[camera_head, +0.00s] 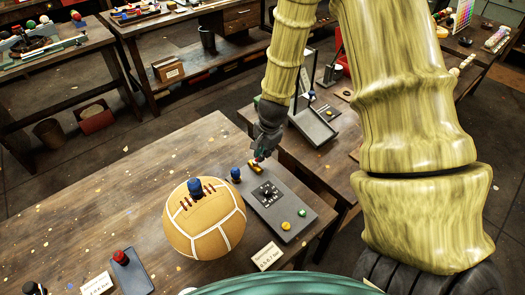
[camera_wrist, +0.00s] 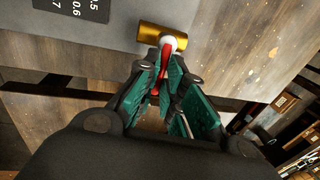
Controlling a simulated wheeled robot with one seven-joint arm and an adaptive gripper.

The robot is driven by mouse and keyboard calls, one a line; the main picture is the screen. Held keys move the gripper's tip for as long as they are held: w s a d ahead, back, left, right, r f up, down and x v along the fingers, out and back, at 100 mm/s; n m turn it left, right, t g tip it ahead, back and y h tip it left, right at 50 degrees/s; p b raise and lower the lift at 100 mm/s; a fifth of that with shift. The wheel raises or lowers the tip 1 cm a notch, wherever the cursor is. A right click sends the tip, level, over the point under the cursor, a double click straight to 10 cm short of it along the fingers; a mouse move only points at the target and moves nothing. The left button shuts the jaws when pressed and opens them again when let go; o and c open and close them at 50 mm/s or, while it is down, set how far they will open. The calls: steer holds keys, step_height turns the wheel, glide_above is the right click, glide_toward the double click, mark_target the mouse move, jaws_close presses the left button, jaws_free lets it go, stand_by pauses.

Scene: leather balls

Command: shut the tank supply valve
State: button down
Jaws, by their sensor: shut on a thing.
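The supply valve has a brass body (camera_head: 256,166) at the far end of a grey panel on the workbench. In the wrist view the valve is a brass cylinder (camera_wrist: 150,36) with a white hub and a red lever (camera_wrist: 164,68) pointing back toward my gripper. My gripper (camera_head: 262,155) reaches down to the valve from above. In the wrist view its teal-padded fingers (camera_wrist: 168,82) are shut on the red lever, which lies between them. The fingers hide part of the lever.
The grey panel (camera_head: 290,210) carries a dial (camera_head: 267,193), a yellow button (camera_head: 286,226) and a green button (camera_head: 302,213). A blue knob (camera_head: 235,173) stands left of the valve. A tan leather ball (camera_head: 205,232) sits close by, left of the panel. The bench's left part is mostly clear.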

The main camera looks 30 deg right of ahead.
stand_by(0.4)
steer(key=c, duration=1.5)
jaws_free()
steer(key=shift+r, duration=0.1)
steer(key=r, duration=0.3)
steer(key=s+r, duration=0.1)
steer(key=r, duration=0.3)
steer(key=s+r, duration=0.1)
steer(key=r, duration=0.3)
steer(key=shift+s+d+r, duration=0.2)
steer(key=shift+r, duration=0.05)
steer(key=shift+s+f, duration=0.1)
